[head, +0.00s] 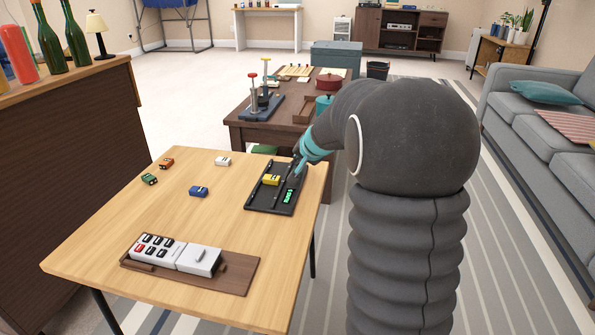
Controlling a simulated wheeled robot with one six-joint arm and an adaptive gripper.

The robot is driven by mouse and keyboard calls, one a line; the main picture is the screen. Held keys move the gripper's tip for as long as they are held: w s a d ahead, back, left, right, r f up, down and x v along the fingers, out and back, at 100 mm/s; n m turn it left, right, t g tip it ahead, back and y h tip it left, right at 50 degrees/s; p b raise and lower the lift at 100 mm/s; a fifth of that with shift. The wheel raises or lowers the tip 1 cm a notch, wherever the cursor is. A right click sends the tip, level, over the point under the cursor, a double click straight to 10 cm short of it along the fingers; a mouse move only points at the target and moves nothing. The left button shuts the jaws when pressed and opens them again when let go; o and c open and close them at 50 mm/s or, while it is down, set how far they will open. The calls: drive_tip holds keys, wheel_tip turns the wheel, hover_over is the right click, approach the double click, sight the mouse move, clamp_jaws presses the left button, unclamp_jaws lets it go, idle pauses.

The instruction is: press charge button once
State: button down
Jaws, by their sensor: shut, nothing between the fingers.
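A black tray-like device (262,205) lies at the right edge of the light wood table. A yellow toy car (271,180) sits in its left lane. A small panel with glowing green marks (288,196) is on its right side; the marks are too small to read. I cannot tell which part is the charge button. My gripper (296,174), teal and dark, is shut and empty. Its tip points down over the device's right side, just behind the green panel. I cannot tell whether it touches the device. My arm hides part of the area behind it.
Green, orange, white and blue toy cars (199,191) stand on the table. A wooden tray (239,274) at the front holds a white box with several black keys and a red one (152,247). A dark low table (240,129) stands behind.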

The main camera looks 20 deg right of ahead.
drive_tip(key=shift+f, duration=0.15)
idle(0.4)
drive_tip(key=shift+f+b, duration=0.3)
drive_tip(key=shift+b, duration=0.3)
drive_tip(key=shift+f+b, duration=0.4)
drive_tip(key=shift+b, duration=0.05)
idle(0.6)
drive_tip(key=shift+r, duration=0.2)
drive_tip(key=shift+r+p, duration=0.6)
drive_tip(key=shift+r, duration=0.05)
drive_tip(key=shift+r+p, duration=1.95)
drive_tip(key=shift+r, duration=0.6)
